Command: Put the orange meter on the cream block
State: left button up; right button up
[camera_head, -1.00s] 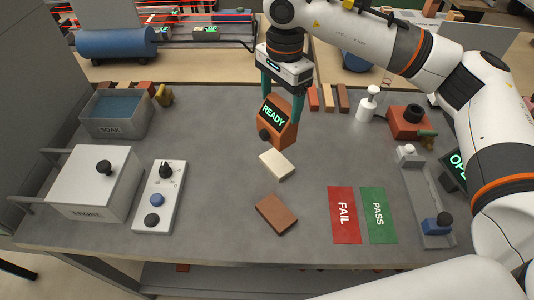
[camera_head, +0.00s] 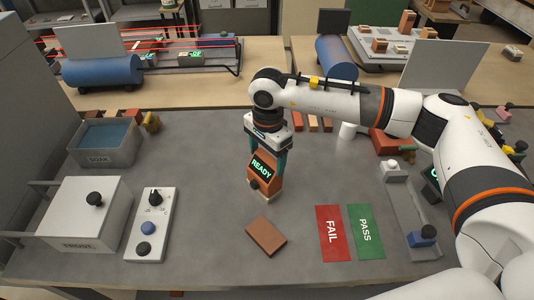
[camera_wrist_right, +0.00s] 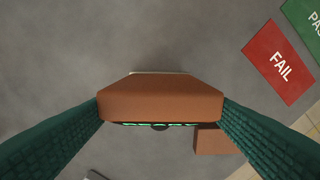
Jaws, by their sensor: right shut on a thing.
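The orange meter (camera_head: 262,174), with a green READY display and a dark knob, is upright between the fingers of my right gripper (camera_head: 267,160), which is shut on it. The cream block (camera_head: 267,198) shows just under the meter, mostly hidden by it; whether the two touch is hard to tell. In the right wrist view the meter (camera_wrist_right: 160,100) fills the space between the green fingers, and only a thin pale edge shows behind it. My left gripper is not in view.
A brown brick (camera_head: 266,237) lies in front of the block. A red FAIL mat (camera_head: 332,233) and a green PASS mat (camera_head: 366,231) lie to the right. A control panel (camera_head: 151,225) and a grey-white box (camera_head: 82,213) stand left. Grey table between is clear.

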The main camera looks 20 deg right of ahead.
jog(key=shift+f, duration=0.2)
jog(key=o, duration=1.1)
jog(key=shift+r, duration=0.1)
jog(key=shift+r, duration=0.5)
notch_tip(320, 180, up, 11)
jog(key=b, duration=0.3)
jog(key=shift+r, duration=0.15)
jog(key=shift+r, duration=0.1)
